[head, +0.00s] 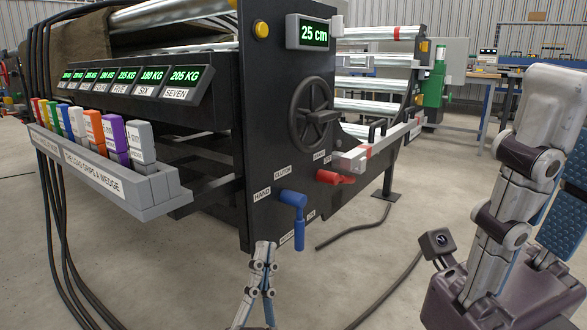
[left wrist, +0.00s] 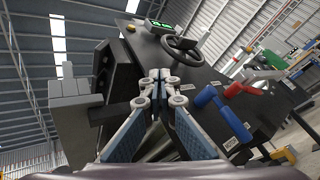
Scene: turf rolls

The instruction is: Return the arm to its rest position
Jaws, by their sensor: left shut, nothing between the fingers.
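My left gripper (head: 264,250) stands at the bottom middle of the head view, fingers pointing up, in front of the machine's black end panel (head: 262,130). Its fingertips are together and empty, close to the blue lever (head: 293,205) in the picture. In the left wrist view the fingertips (left wrist: 159,76) also meet, with nothing between them and the machine behind. My right gripper (head: 548,110) is large and close at the right edge of the head view, pointing up. Part of it is cut off by the frame, so its opening is unclear.
The panel carries a handwheel (head: 312,115), a red lever (head: 335,177) and a "25 cm" display (head: 307,33). A grey rack (head: 110,175) with coloured wedges juts out at left. Black cables (head: 58,240) hang beside it. Concrete floor (head: 360,265) is open between my grippers, apart from cables.

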